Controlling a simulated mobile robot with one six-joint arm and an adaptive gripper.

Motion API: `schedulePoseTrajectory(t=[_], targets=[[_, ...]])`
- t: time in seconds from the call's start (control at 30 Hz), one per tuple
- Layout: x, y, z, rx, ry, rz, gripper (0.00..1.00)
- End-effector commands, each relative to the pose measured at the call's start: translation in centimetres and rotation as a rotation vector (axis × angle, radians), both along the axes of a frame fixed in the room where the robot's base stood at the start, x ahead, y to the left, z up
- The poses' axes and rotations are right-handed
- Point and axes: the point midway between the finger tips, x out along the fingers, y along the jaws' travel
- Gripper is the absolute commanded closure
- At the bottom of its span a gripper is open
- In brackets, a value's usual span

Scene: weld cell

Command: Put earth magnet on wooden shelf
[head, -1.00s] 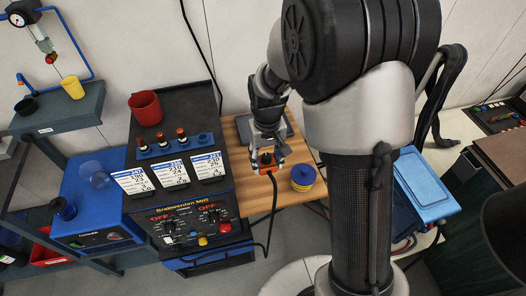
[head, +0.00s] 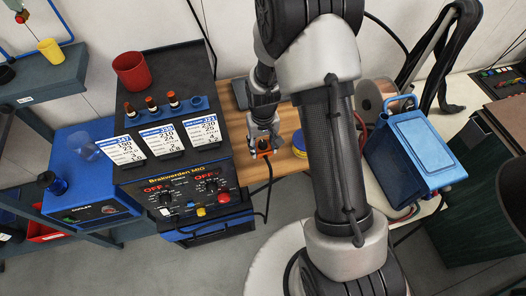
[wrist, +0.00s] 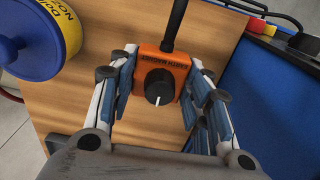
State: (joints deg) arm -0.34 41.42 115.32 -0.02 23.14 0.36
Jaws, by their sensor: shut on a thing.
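The earth magnet (wrist: 165,72) is an orange block with a black knob and a black cable. My gripper (wrist: 160,88) is shut on it, with blue finger pads on both sides. In the head view my gripper (head: 263,148) is low over the wooden surface (head: 286,160), just right of the welding machine, with the orange magnet (head: 263,153) at its fingertips. The wooden surface also fills much of the wrist view (wrist: 100,106). I cannot tell whether the magnet touches the wood.
A blue and yellow tub (wrist: 38,38) stands on the wood left of the magnet. The welding machine (head: 185,195) is close on my gripper's left. A blue case (head: 412,150) and a wire spool (head: 376,98) are to the right. A red cup (head: 131,71) stands on the machine.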

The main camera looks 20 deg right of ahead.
Motion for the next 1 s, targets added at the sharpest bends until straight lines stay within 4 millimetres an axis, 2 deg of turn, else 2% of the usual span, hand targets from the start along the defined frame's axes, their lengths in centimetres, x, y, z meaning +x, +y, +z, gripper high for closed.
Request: schedulePoseTrajectory(t=[0.2, 0.63, 0.67, 0.93, 1.0], targets=[[0.0, 0.0, -3.3, 0.0, 0.001, 0.0, 1.0], [0.0, 0.0, -3.8, 0.0, 0.0, 0.0, 1.0], [-0.1, 0.0, -3.8, 0.0, 0.002, 0.0, 0.53], [-0.1, 0.0, -3.8, 0.0, 0.002, 0.0, 0.35], [-0.1, 0.0, -3.8, 0.0, 0.002, 0.0, 0.35]])
